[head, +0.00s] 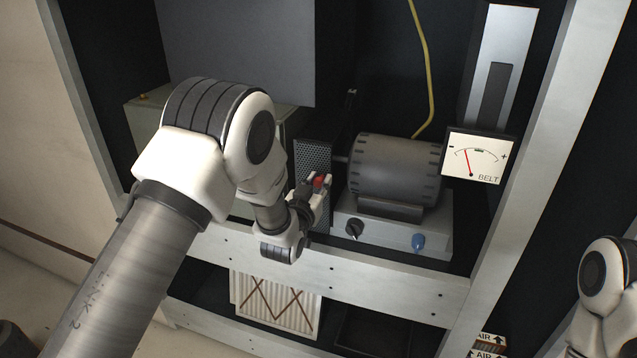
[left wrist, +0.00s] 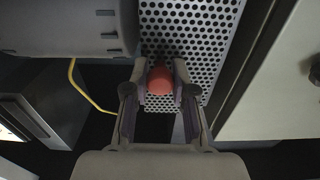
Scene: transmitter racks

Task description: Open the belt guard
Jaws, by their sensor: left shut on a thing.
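The belt guard (head: 313,160) is a perforated metal plate standing just left of the motor (head: 394,172). Its holes fill the upper middle of the left wrist view (left wrist: 192,40). A red knob (head: 319,181) sits on the guard and shows between the fingers in the left wrist view (left wrist: 160,80). My left gripper (head: 318,188) is shut on the red knob, with a finger on each side of it. The gripper and wrist hide the lower part of the guard in the head view. My right gripper is outside the views; only part of my right arm shows at the right edge.
A gauge marked BELT (head: 478,158) hangs right of the motor. The motor base (head: 392,224) carries a black knob (head: 354,229) and a blue knob (head: 418,242). A pale rack rail (head: 390,284) runs in front. A yellow cable (head: 428,70) hangs behind. A pleated filter (head: 278,305) stands below.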

